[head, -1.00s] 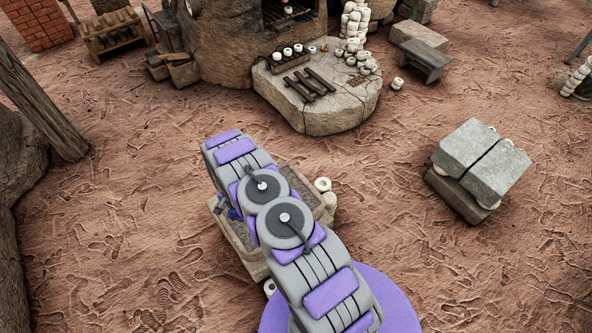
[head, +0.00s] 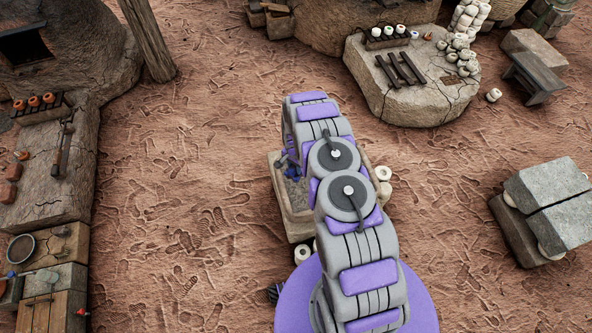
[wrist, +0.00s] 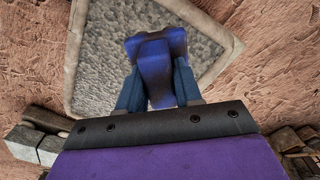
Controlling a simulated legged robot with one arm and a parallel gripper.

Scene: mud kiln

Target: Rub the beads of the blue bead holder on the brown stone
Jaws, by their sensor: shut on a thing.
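My gripper (wrist: 156,88) is shut on a blue block-like thing (wrist: 155,60), apparently the blue bead holder. Its beads cannot be made out. In the wrist view it is in front of a shallow stone trough (wrist: 82,45) with a pale rim and grey, gravelly inside. The gap between them cannot be judged. In the head view the trough (head: 300,230) stands on the ground beneath my arm, and my arm hides much of it. A bit of blue (head: 292,168) shows at its left side. Which stone is the brown stone is unclear; a large brownish slab (head: 400,100) lies at the upper right.
The slab bears a rack of pale beads (head: 388,38) and dark bars (head: 400,68). Stacked grey blocks (head: 550,205) stand at right. A stone bench (head: 45,180) with orange beads (head: 35,102) runs along the left. Open trodden ground (head: 190,180) lies between bench and trough.

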